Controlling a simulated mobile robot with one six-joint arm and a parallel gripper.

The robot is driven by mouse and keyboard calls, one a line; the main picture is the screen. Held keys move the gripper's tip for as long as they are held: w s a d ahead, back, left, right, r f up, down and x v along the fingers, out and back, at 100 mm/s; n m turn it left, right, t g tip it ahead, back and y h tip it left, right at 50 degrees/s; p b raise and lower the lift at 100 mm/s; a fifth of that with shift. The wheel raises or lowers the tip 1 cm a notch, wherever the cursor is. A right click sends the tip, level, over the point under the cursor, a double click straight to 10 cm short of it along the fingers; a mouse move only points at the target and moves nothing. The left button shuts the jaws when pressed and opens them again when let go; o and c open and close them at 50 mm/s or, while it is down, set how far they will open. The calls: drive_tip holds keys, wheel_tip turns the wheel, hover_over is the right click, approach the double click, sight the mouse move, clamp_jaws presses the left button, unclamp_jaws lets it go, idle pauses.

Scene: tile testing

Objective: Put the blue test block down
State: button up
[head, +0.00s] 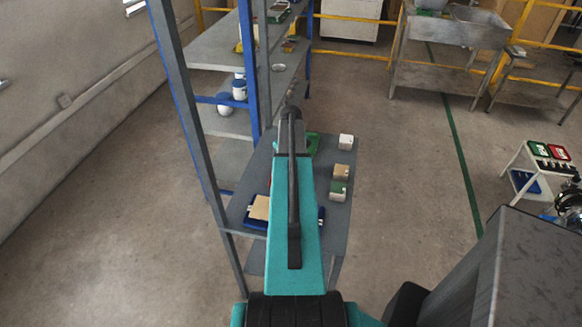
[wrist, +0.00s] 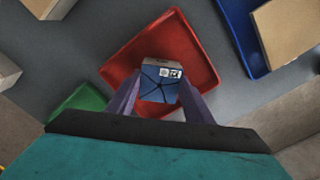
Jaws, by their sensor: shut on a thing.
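The blue test block (wrist: 160,88) shows in the wrist view, with a dark blue patterned face and a small white label on its upper edge. My gripper (wrist: 159,76) is shut on it, one finger on each side. The block is in front of the red tray (wrist: 192,42), within its outline in the wrist view. I cannot tell whether it touches the tray floor. The rest of the red tray that I can see is empty.
A blue tray (wrist: 236,28) holding a tan piece (wrist: 286,28) lies on one side of the red tray, a green tray (wrist: 78,105) on the other. A white block (head: 346,141), a tan block (head: 341,171) and a green-sided block (head: 337,191) line the shelf's right edge. Blue-grey posts (head: 184,95) stand left.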

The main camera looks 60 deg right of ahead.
drive_tip(key=o, duration=1)
drive_tip(key=shift+f, duration=0.1)
drive_tip(key=shift+c, duration=0.2)
drive_tip(key=shift+r, duration=0.25)
wheel_tip(320, 180, up, 12)
drive_tip(key=b, duration=0.3)
drive_tip(key=shift+b, duration=0.3)
idle(0.3)
